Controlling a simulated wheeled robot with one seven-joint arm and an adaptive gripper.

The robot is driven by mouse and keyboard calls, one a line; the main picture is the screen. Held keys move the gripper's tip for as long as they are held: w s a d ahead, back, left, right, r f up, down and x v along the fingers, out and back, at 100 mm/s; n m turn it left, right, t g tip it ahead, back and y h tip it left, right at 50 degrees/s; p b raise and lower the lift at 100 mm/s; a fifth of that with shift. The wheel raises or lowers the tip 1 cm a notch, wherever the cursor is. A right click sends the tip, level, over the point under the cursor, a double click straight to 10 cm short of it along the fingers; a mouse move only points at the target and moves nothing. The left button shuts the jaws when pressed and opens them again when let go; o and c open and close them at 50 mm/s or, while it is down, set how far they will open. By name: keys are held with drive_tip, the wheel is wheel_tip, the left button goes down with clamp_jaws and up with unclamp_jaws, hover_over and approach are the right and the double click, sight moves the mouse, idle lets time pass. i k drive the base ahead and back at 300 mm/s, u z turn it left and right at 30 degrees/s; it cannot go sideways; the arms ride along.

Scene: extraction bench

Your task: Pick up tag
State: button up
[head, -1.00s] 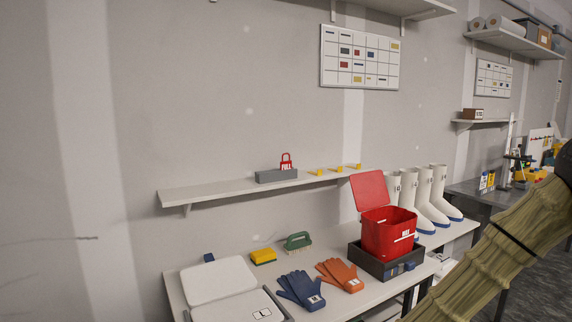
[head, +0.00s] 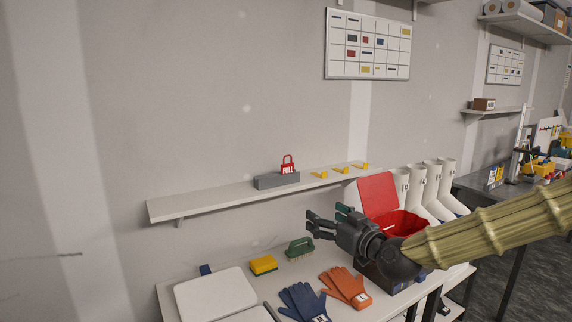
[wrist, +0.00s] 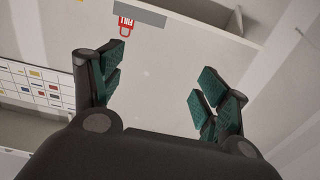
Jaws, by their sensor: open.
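The red tag (head: 287,165), lettered "FULL", stands upright in a grey holder (head: 276,180) on the wall shelf. In the wrist view the tag (wrist: 126,25) appears upside down near the top, beyond the left finger, with the grey holder (wrist: 140,13) beside it. My gripper (head: 328,221) is open and empty. It is below the shelf and right of the tag, in front of the red bin, with its fingers pointing left. In the wrist view my gripper (wrist: 162,85) shows its green pads wide apart with nothing between them.
The wall shelf (head: 215,198) also carries yellow hooks (head: 340,169). Below on the bench are a green brush (head: 299,248), a yellow sponge (head: 263,265), an orange glove (head: 345,287), a blue glove (head: 303,301) and a red lidded bin (head: 378,193).

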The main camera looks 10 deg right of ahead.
sight(288, 167)
drive_tip(key=i, duration=1.05)
